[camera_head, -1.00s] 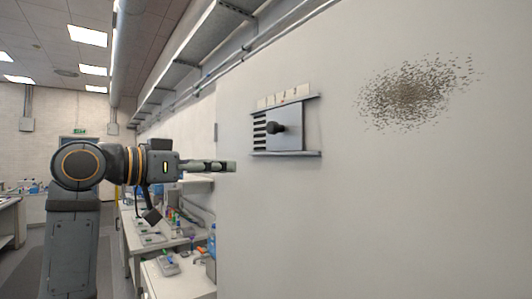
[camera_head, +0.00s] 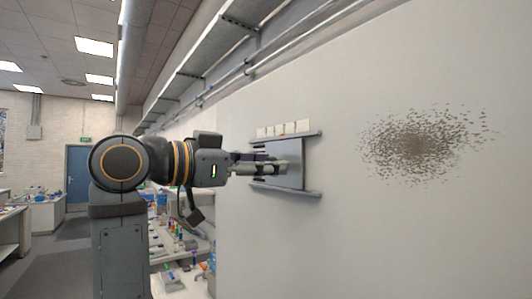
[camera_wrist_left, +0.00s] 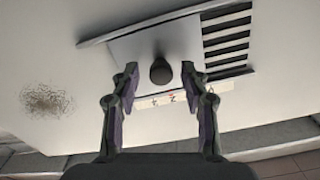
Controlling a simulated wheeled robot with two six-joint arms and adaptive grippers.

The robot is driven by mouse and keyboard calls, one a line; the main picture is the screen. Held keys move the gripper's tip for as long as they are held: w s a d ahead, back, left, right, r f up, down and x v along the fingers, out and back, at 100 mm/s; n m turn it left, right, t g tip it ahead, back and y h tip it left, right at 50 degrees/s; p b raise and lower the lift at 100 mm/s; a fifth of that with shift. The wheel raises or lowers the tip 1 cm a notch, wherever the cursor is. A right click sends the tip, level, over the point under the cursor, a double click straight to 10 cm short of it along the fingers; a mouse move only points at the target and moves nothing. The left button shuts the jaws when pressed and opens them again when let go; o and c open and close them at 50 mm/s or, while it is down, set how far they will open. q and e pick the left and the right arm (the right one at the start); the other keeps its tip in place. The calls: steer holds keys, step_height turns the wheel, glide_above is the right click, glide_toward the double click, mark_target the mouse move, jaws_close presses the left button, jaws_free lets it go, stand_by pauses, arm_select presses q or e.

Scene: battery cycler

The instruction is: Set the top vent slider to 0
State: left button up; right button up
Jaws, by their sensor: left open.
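The vent slider is a grey plate (camera_head: 290,178) between two horizontal rails on the pale wall, and it also shows in the left wrist view (camera_wrist_left: 135,50). Its dark round knob (camera_wrist_left: 160,71) stands out from the plate; in the head view my gripper hides it. Dark vent slots (camera_wrist_left: 228,45) are uncovered on one side of the plate. A strip of pale labels (camera_head: 284,129) runs along the upper rail. My left gripper (camera_head: 284,167) is open in front of the plate. In the left wrist view its fingertips (camera_wrist_left: 158,72) stand on either side of the knob, apart from it.
A dark speckled patch (camera_head: 416,146) marks the wall to the right. A metal shelf and pipes (camera_head: 240,45) run along the wall above. A lab bench with small items (camera_head: 178,247) stands below and behind my left arm.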

arm_select(q)
steer(key=shift+w, duration=0.1)
steer(key=shift+c, duration=0.2)
steer(key=shift+d, duration=0.1)
jaws_close()
